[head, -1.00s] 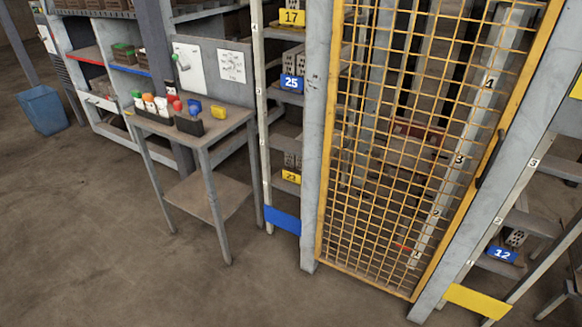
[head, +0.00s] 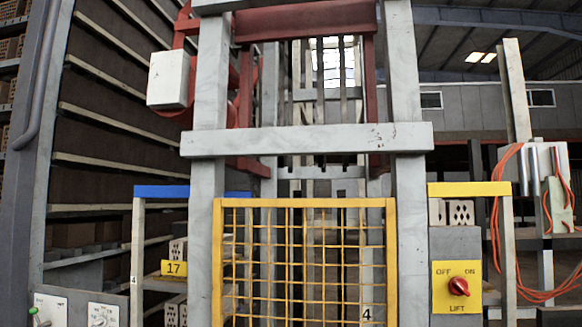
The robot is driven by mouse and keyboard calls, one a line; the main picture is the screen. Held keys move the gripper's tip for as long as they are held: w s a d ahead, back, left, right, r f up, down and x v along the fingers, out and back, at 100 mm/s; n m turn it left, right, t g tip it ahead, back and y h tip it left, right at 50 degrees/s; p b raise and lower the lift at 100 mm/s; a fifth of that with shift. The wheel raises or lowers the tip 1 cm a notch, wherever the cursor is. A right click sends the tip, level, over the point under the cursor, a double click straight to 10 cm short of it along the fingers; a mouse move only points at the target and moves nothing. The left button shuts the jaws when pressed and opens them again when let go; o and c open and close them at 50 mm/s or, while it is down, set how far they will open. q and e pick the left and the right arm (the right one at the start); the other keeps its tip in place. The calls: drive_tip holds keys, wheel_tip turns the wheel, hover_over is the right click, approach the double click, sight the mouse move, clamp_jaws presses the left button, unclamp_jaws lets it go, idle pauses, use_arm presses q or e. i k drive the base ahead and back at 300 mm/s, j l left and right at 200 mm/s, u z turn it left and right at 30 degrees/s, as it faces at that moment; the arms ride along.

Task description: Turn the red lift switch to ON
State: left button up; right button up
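The red lift switch (head: 458,286) is a round red knob on a yellow plate (head: 442,300) marked OFF, ON and LIFT. It is at the lower right of the head view, on a grey post right of the lift gate. The knob's pointer is small, and I cannot tell for sure which word it points to. Neither of my grippers shows in the head view, and nothing touches the switch.
The yellow mesh gate (head: 305,262) stands between grey lift posts at the centre. Orange cables (head: 504,215) hang right of the switch. Hollow bricks (head: 460,213) sit on a shelf above it. A grey panel (head: 75,308) is at the lower left.

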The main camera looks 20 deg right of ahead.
sight(457, 286)
drive_tip(key=z, duration=0.5)
drive_tip(key=k+z, duration=0.15)
drive_tip(key=z, duration=0.35)
drive_tip(key=k+z, duration=0.1)
drive_tip(key=z, duration=0.4)
drive_tip(key=i+l+u, duration=0.15)
drive_tip(key=l, duration=0.15)
drive_tip(key=i+l+u, duration=0.15)
drive_tip(key=l, duration=0.15)
drive_tip(key=i+l+u, duration=0.15)
drive_tip(key=l, duration=0.15)
drive_tip(key=i+l+u, duration=0.15)
drive_tip(key=l, duration=0.2)
